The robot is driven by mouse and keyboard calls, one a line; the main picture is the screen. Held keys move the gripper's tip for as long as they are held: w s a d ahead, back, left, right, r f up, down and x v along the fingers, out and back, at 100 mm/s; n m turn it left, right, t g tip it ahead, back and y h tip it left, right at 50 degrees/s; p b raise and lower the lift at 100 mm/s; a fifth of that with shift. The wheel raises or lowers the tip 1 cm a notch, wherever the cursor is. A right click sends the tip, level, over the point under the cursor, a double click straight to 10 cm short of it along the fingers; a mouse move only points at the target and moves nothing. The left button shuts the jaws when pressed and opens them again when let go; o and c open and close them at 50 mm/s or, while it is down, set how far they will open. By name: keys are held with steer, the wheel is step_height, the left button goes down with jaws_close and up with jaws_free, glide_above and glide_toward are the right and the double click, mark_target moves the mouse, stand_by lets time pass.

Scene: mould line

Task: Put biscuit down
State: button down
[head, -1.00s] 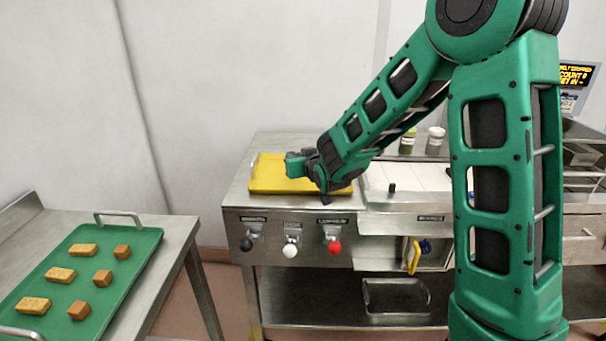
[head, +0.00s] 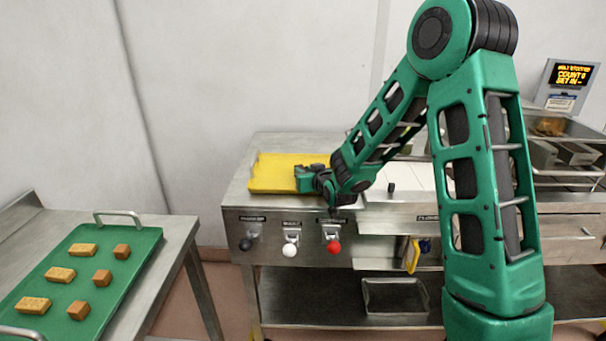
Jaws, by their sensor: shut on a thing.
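My gripper (head: 303,179) is over the right part of a yellow tray (head: 272,172) on the steel workbench. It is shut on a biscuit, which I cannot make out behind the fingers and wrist. Whether the biscuit touches the tray cannot be told. Biscuits lie on a green tray (head: 112,285) at the lower left: long pale ones, such as the nearest (head: 34,304), and small brown blocks, such as one at the far end (head: 122,252).
The workbench front has a black knob (head: 246,244), a white knob (head: 290,249) and a red knob (head: 333,247). White panels (head: 412,180) lie right of the yellow tray. A lit display (head: 572,76) stands at the right. The yellow tray's left part is bare.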

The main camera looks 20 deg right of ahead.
steer(key=shift+f, duration=0.15)
steer(key=c, duration=1.6)
jaws_free()
steer(key=shift+o, duration=0.2)
steer(key=v, duration=1.2)
steer(key=shift+r, duration=0.2)
steer(key=shift+d, duration=0.1)
